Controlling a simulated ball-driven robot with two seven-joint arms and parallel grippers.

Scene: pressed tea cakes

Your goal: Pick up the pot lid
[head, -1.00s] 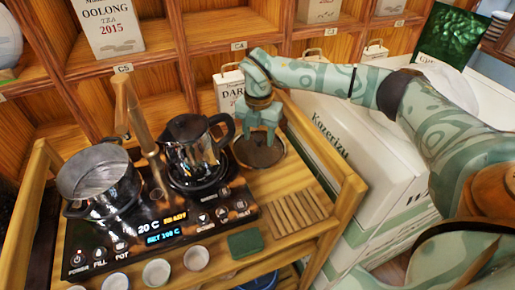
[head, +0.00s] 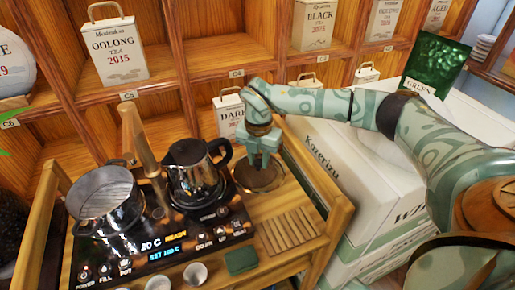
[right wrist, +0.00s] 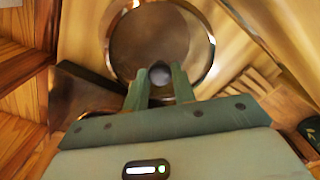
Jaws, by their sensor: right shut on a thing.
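The pot lid (head: 270,187) is a round dark disc with a shiny metal rim, on the wooden tea cart right of the black kettle. It also shows in the right wrist view (right wrist: 135,42), with a round dark knob at its middle. My right gripper (head: 263,163) comes down on the lid from above. In the right wrist view its two fingers (right wrist: 161,77) are shut on the lid's knob. Whether the lid touches the cart top cannot be told. My left gripper is not in view.
A black kettle (head: 193,172) and an open metal pot (head: 104,196) stand on a black control panel (head: 165,243). A slatted wooden rack (head: 290,230) and a green block (head: 241,260) lie in front. A white box (head: 350,180) is right of the cart. Shelves with tea tins stand behind.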

